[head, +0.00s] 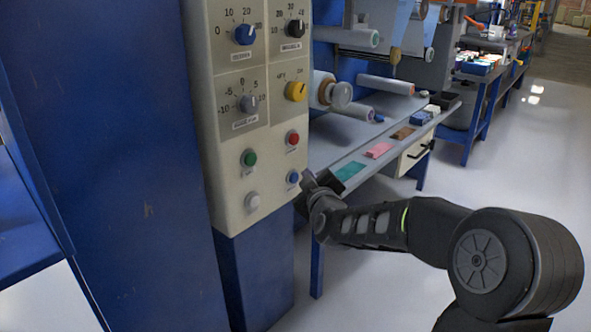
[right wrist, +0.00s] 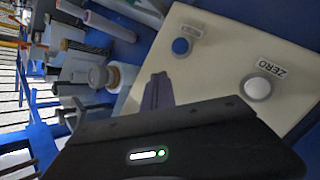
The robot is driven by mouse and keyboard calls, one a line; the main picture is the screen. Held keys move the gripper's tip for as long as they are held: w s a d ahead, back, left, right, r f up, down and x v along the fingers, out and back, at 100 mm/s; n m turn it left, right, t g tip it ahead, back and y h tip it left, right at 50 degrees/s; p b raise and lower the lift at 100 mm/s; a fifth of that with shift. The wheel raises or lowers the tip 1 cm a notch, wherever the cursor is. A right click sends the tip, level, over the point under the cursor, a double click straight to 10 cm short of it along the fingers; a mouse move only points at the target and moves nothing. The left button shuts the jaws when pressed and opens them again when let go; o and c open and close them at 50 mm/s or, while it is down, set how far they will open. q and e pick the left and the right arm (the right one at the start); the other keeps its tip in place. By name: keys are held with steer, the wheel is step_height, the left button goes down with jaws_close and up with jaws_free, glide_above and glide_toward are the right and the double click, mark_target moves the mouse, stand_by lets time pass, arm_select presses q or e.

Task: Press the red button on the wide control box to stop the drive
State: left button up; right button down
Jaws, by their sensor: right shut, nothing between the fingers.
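The wide control box (head: 222,170) is a cream panel on a blue column, with knobs above and coloured buttons below. Its red button (head: 293,138) sits at the right of the upper button row, clear in the head view. It does not show in the right wrist view. My right gripper (head: 308,181) is shut and empty by the panel's lower right edge, below the red button and close to the blue button (head: 293,177). In the right wrist view the closed fingers (right wrist: 157,93) show over the panel's edge. My left gripper is out of view.
A green button (head: 249,158) and a white button (head: 252,201) are on the panel's left side; the white one also shows in the right wrist view (right wrist: 257,88). Right of the panel are rollers (head: 385,84) and a grey shelf with coloured pads (head: 350,171).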

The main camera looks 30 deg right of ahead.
mark_target(294, 139)
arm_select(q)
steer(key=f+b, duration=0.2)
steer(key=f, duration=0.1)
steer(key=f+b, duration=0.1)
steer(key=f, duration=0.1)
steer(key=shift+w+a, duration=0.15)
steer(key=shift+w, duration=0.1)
arm_select(e)
steer(key=s+d+r+t+h, duration=0.1)
steer(key=s+d+r+h, duration=0.2)
steer(key=d+r, duration=0.2)
steer(key=shift+r, duration=0.3)
steer(key=shift+d, duration=0.1)
arm_select(q)
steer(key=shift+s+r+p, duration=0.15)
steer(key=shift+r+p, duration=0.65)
steer(key=shift+p, duration=0.1)
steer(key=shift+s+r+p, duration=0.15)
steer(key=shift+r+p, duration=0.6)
steer(key=shift+p, duration=0.15)
arm_select(e)
steer(key=w+a, duration=0.2)
steer(key=w, duration=0.6)
steer(key=shift+w+a, duration=0.15)
steer(key=shift+a, duration=0.1)
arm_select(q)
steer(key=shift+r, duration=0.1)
arm_select(e)
steer(key=shift+w, duration=0.1)
